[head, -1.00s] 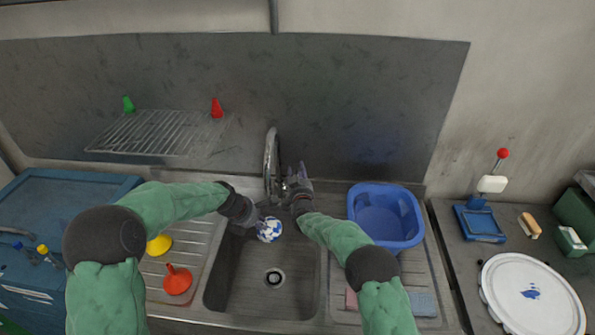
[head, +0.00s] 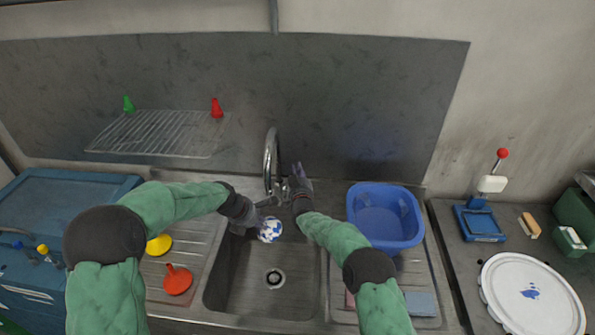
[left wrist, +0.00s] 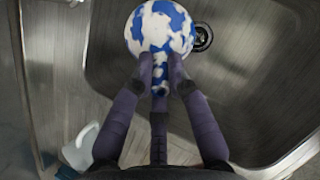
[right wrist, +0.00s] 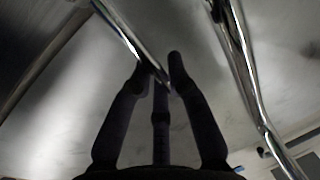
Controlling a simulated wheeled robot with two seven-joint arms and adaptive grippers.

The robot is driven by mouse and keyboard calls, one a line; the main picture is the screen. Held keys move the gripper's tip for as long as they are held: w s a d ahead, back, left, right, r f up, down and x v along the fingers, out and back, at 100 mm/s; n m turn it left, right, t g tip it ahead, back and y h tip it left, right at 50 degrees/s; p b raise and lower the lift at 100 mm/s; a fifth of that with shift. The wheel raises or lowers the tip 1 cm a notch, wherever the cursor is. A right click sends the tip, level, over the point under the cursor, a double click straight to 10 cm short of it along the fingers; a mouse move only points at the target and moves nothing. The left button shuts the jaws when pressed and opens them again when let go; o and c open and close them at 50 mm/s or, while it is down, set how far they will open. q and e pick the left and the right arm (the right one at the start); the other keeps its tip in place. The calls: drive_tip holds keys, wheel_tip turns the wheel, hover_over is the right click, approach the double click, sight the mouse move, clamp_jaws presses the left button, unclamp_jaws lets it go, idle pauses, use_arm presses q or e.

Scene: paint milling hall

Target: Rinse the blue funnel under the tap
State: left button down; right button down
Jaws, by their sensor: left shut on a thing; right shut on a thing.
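The blue funnel (head: 269,229) is mottled with white patches and hangs over the back of the sink basin, mouth up toward the head camera. My left gripper (head: 261,206) is shut on it; the left wrist view shows the fingers (left wrist: 160,75) at its stem below the mottled cone (left wrist: 160,27). The chrome tap (head: 271,160) arches up behind the basin, with the funnel in front of it. My right gripper (head: 297,178) is beside the tap's right side, shut on a thin chrome lever (right wrist: 130,38) in the right wrist view. No water stream is visible.
An orange funnel (head: 177,280) and a yellow one (head: 159,244) are on the left drainboard. A blue tub (head: 386,214) stands on the right drainboard. A wire rack (head: 155,135) holds a green and a red funnel. The front basin around the drain (head: 274,279) is clear.

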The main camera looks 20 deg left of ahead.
drive_tip(key=shift+s+d+t+y, duration=0.1)
drive_tip(key=shift+s+t+y, duration=0.3)
drive_tip(key=shift+t, duration=0.3)
drive_tip(key=shift+s, duration=0.1)
drive_tip(key=c, duration=1.2)
unclamp_jaws()
drive_tip(key=shift+s, duration=0.1)
drive_tip(key=v, duration=1.1)
drive_tip(key=shift+s+d, duration=0.2)
drive_tip(key=shift+s, duration=0.2)
